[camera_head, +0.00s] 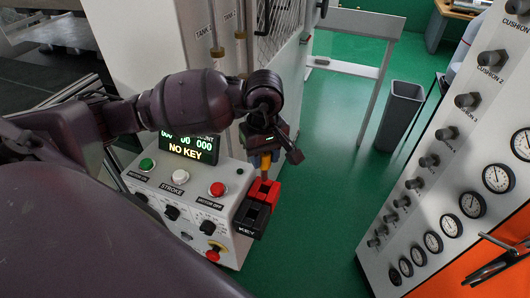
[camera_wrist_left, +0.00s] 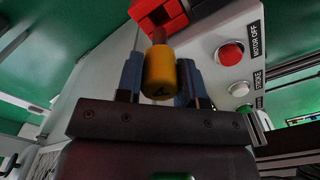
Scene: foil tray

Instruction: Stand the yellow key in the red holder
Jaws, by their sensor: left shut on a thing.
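The yellow key (camera_head: 265,163) is between the fingers of my left gripper (camera_head: 268,152), just above the red holder (camera_head: 262,191). In the left wrist view the gripper (camera_wrist_left: 160,78) is shut on the key's yellow head (camera_wrist_left: 160,75). A darker shaft runs from the head toward the red holder (camera_wrist_left: 160,14). The shaft's tip overlaps the holder in this view, so I cannot tell whether it is inside. My right gripper is not in view.
The control box (camera_head: 190,190) has buttons, knobs and a screen (camera_head: 188,146) reading NO KEY. A gauge panel (camera_head: 440,215) stands at the right. A grey bin (camera_head: 400,112) stands behind. Green floor (camera_head: 325,190) is clear between the box and panel.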

